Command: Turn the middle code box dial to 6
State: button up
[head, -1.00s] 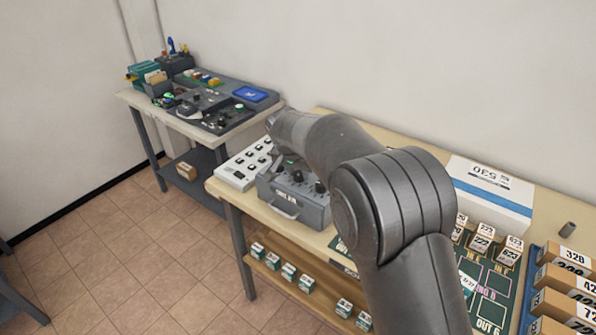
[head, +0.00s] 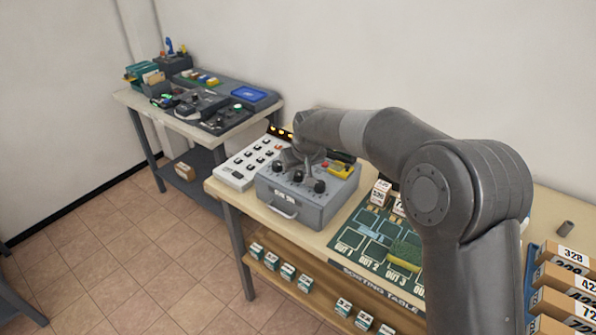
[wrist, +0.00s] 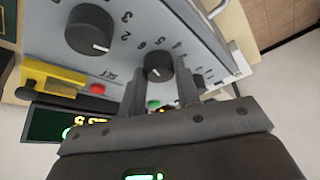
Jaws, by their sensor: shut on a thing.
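The grey code box (head: 305,207) stands on the wooden table with a row of black dials on its sloping top. My gripper (head: 300,165) reaches down onto the middle dial (head: 298,177). In the wrist view my gripper (wrist: 160,88) has one finger on each side of the middle dial (wrist: 158,66) and is shut on it. The dial has a white pointer mark and printed digits around it; the digit it points at cannot be told. Another black dial (wrist: 89,29) sits to the left in that view, clear of the fingers.
A red button (wrist: 97,88) and a yellow block (wrist: 55,78) are close to the dials. A white keypad panel (head: 243,168) stands left of the box. A green sorting mat (head: 372,240) lies right of it. My arm covers part of the table.

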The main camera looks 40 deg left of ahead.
jog(key=shift+n, duration=0.6)
jog(key=o, duration=1)
jog(key=shift+r, duration=0.1)
jog(key=v, duration=1)
jog(key=shift+w+d+r, duration=0.1)
jog(key=shift+d+r, duration=0.15)
jog(key=shift+d, duration=0.05)
